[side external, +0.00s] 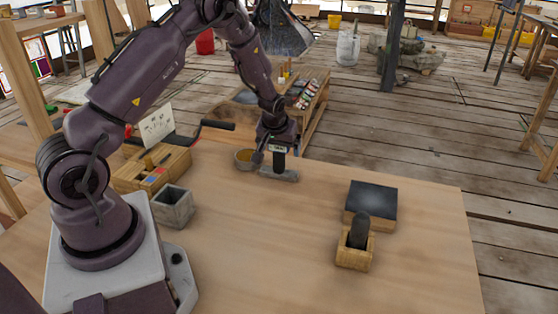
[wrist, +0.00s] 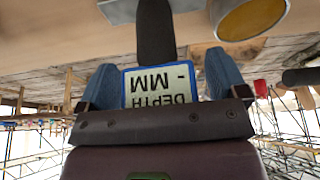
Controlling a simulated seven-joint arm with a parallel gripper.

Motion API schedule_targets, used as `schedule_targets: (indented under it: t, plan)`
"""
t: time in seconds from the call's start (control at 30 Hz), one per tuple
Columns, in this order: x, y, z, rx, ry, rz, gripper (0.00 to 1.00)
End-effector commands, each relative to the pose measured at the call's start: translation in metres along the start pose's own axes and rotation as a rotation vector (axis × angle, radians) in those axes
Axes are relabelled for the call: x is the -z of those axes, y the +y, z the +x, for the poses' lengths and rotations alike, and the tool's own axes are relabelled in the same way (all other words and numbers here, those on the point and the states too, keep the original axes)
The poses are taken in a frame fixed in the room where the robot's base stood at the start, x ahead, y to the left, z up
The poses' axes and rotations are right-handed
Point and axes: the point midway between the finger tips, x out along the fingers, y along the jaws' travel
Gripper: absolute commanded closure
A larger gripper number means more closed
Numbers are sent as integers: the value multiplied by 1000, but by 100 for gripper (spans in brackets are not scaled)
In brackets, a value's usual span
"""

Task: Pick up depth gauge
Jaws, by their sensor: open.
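The depth gauge (side external: 279,174) stands on the wooden table near its far edge, with a grey foot, a dark upright post and a head under my gripper. In the wrist view its blue-rimmed display (wrist: 160,86) reads "DEPTH - MM" upside down, with the black post (wrist: 155,35) beyond it. My gripper (side external: 278,147) is down over the gauge's head. In the wrist view my blue fingers (wrist: 163,82) are on either side of the display, with small gaps showing. The jaws are open. The palm hides part of the head.
A bowl (side external: 244,158) with yellow contents is close left of the gauge; it also shows in the wrist view (wrist: 250,18). A grey box (side external: 173,207) and a wooden tray (side external: 140,180) stand left. A dark-topped block (side external: 371,200) and a small wooden holder (side external: 354,257) stand right. The middle is clear.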

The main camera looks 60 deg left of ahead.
Motion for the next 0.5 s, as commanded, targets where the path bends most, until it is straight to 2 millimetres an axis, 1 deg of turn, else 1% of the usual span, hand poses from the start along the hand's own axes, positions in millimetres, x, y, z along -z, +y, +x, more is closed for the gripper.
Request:
schedule_targets:
  t: [0.2, 0.23, 0.27, 0.3, 0.37, 0.4, 0.47, 0.5]
  plan:
    - [1, 0, 2, -1, 2, 0, 8]
    - [1, 0, 1, -1, 2, 0, 11]
    - [0, 0, 1, -1, 2, 0, 18]
    - [0, 0, 1, -1, 1, 0, 27]
    - [0, 0, 1, -1, 1, 0, 41]
    - [0, 0, 1, -1, 1, 0, 50]
    - [0, 0, 1, -1, 1, 0, 64]
    - [0, 0, 1, -1, 1, 0, 67]
